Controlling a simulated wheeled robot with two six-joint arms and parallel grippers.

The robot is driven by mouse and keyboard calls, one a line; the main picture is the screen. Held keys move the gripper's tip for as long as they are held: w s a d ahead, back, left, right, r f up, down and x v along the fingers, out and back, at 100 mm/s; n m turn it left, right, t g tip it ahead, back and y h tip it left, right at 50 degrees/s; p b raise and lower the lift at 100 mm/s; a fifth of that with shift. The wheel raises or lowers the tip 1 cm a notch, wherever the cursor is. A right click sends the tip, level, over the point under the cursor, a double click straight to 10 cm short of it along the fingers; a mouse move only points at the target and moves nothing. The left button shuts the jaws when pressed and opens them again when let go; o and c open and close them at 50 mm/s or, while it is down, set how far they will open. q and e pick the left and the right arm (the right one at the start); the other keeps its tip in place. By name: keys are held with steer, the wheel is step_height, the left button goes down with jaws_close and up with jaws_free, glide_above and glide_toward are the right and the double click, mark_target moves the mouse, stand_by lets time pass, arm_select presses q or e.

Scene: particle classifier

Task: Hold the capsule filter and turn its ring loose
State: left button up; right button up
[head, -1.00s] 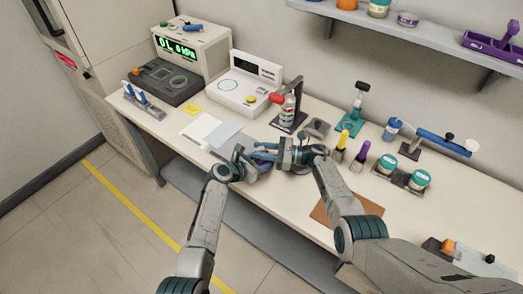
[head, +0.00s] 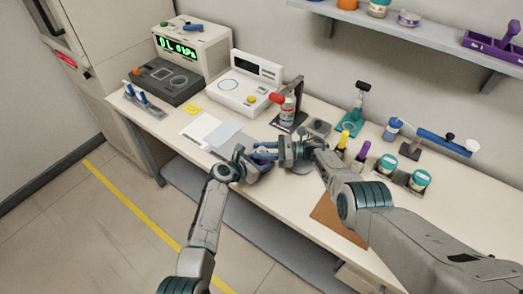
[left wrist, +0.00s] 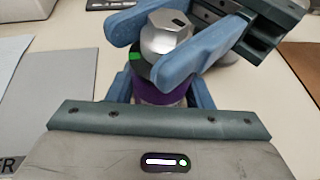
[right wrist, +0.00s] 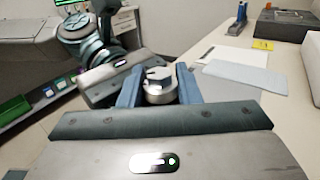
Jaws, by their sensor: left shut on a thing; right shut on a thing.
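The capsule filter (left wrist: 160,92) shows in the left wrist view with a silver faceted top, a dark ring (left wrist: 136,64) with a green mark, and a purple band below. My left gripper (head: 254,160) is shut around the purple part. My right gripper (head: 272,152) comes in from the right, and its blue fingers are shut around the ring area above. In the right wrist view the silver top (right wrist: 158,85) sits between the right fingers. In the head view the grippers hide most of the filter.
White and grey sheets (head: 222,133) lie left of the grippers. A red-topped bottle on a stand (head: 287,110) is behind them. Yellow and purple-topped bottles (head: 358,162) and teal-lidded jars (head: 420,180) stand to the right. A brown mat (head: 338,218) lies near the front edge.

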mark_target(262, 148)
steer(key=o, duration=0.7)
steer(key=shift+r, duration=0.1)
steer(key=shift+r, duration=4.9)
